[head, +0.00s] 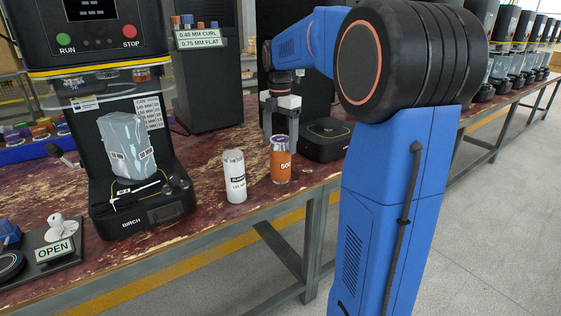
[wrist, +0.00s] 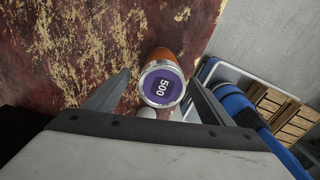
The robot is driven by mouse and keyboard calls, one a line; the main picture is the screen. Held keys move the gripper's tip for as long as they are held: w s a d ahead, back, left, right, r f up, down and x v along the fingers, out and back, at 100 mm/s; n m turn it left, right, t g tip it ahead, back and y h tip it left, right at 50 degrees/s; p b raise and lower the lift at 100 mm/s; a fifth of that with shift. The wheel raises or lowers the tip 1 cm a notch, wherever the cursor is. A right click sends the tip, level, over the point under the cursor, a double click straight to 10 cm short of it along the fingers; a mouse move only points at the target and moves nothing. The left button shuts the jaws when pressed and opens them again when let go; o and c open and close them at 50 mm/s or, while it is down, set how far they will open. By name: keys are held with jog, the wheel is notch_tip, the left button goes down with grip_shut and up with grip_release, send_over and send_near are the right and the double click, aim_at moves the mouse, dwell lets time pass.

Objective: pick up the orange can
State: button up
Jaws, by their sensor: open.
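The orange can (head: 281,161) stands upright near the front edge of the worn red-brown table, marked 500. In the wrist view its purple lid (wrist: 162,86) with a silver rim shows from above, between and ahead of the two fingers. My gripper (head: 281,125) is open and empty, above and slightly behind the can in the head view. In the wrist view my gripper (wrist: 155,92) has a finger on each side of the can's lid, with a gap on both sides. Contact with the can is not visible.
A white can (head: 234,176) stands just left of the orange can. A black seamer (head: 143,215) marked BIRCH is further left, and a low black box (head: 325,140) is right of the gripper. The table edge (head: 262,203) is close in front.

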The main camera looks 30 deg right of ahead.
aim_at(280, 161)
jog(key=shift+s+f, duration=0.15)
jog(key=shift+f, duration=3.75)
